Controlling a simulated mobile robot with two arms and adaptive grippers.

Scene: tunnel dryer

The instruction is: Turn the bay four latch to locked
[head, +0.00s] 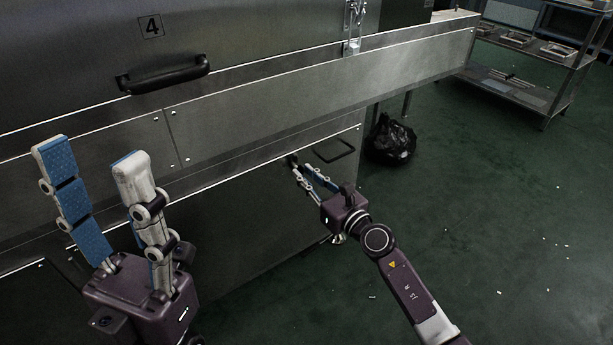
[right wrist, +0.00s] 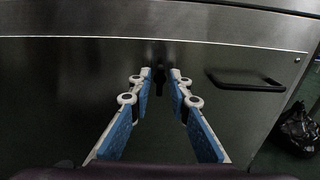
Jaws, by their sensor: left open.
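The bay four door carries a number 4 plate (head: 151,26) and a black bar handle (head: 163,76). A bright metal latch-like fitting (head: 354,28) is at the door's right edge, at the top of the head view; its setting cannot be read. My left gripper (head: 90,157) is open and empty in front of the steel front, below the handle. My right gripper (head: 305,163) is low at the lower panel, well below the fitting. In the right wrist view its fingers (right wrist: 160,74) stand apart, with a small dark thing (right wrist: 160,84) between or beyond the tips; contact cannot be told.
A steel ledge (head: 320,90) juts out across the front above my right gripper. A black loop handle (head: 334,150) is on the lower panel beside it. A black rubbish bag (head: 391,140) lies on the floor. A shelf rack (head: 520,85) stands back right. The green floor at right is largely open.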

